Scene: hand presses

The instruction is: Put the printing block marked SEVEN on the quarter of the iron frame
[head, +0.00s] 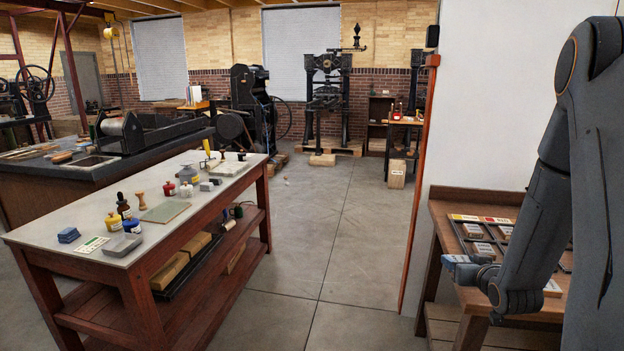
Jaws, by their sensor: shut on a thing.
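The dark iron frame (458,236) lies on the wooden bench at the right, split by bars into compartments. A yellow label (465,217) and a red label (496,220) show along its far edge. Several small printing blocks with pale tops lie in it, such as this block (473,230) and this one (484,249). Their markings are too small to read, so I cannot tell which is SEVEN. My gripper (455,262) is at the bench's left edge, in front of the frame. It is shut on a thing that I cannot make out. My arm hides the frame's right part.
The wooden bench (437,215) stands against a white wall, beside an orange post (420,190). A long worktable (190,215) at left carries bottles, jars and pads. Hand presses (327,90) stand at the back. The floor between worktable and bench is clear.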

